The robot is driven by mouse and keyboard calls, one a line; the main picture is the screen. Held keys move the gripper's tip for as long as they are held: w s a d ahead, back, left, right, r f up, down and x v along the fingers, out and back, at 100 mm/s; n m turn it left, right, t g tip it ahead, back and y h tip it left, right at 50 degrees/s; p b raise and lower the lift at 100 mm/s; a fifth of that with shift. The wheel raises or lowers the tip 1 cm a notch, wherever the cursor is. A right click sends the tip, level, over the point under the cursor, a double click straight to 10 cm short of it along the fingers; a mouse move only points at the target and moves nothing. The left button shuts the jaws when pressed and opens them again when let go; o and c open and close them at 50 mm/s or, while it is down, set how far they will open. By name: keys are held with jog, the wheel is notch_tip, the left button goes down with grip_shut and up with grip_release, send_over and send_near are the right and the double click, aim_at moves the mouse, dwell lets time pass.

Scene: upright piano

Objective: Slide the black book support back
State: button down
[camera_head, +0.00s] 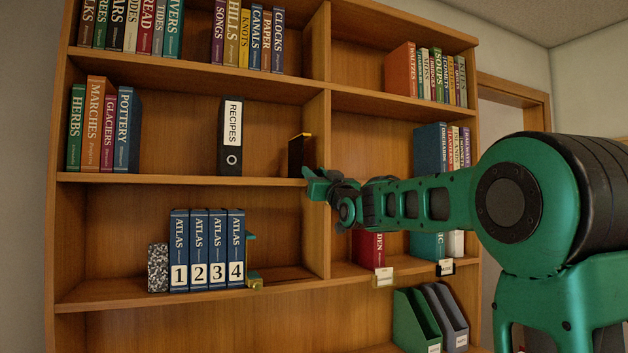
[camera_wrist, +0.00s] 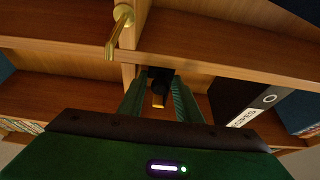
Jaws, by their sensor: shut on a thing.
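The black book support (camera_head: 297,158), with a brass-coloured edge, stands on the middle shelf of the left bay, close to the upright divider. The black RECIPES binder (camera_head: 231,137) stands to its left, with bare shelf between them. My gripper (camera_head: 316,184) is at the shelf's front edge, low by the support. In the wrist view, my gripper's green fingers (camera_wrist: 158,98) are shut on a small dark part of the black book support (camera_wrist: 160,76), with a brass piece (camera_wrist: 157,101) showing between them. The binder (camera_wrist: 245,105) also shows there. The fingers hide the support's lower part in the head view.
The wooden divider (camera_head: 317,232) runs beside my gripper. Below, several ATLAS volumes (camera_head: 207,250) stand beside a teal support (camera_head: 250,262) with a brass foot. Books (camera_head: 103,128) fill the middle shelf's left end. A brass fitting (camera_wrist: 121,30) sticks out in the wrist view.

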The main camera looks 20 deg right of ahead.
jog(key=c, duration=1.6)
grip_release()
jog(key=shift+s, duration=0.1)
jog(key=v, duration=1)
jog(key=shift+s+f, duration=0.2)
jog(key=s+d+f+m+g+h, duration=0.15)
jog(key=s+f+g, duration=0.25)
jog(key=f, duration=0.5)
jog(key=s+d+f+g, duration=0.3)
jog(key=f, duration=0.7)
jog(key=s+d+f+m+g, duration=0.15)
jog(key=s+f+g, duration=0.25)
jog(key=f, duration=0.5)
jog(key=s+a+f+m+g, duration=0.1)
jog(key=s+f+g, duration=0.3)
jog(key=s, duration=0.6)
jog(key=s+a+f+m+g+y, duration=0.1)
jog(key=s+f+g, duration=0.2)
jog(key=s+f, duration=0.5)
jog(key=s+a+f+m+g+y, duration=0.1)
jog(key=s+f+g, duration=0.3)
jog(key=s, duration=0.8)
jog(key=shift+s+a+f+g+y, duration=0.1)
jog(key=shift+a+f+g+y, duration=0.1)
jog(key=shift+f, duration=0.5)
jog(key=shift+s+a+f+g+y, duration=0.1)
jog(key=shift+a+f, duration=0.15)
jog(key=shift+f, duration=0.45)
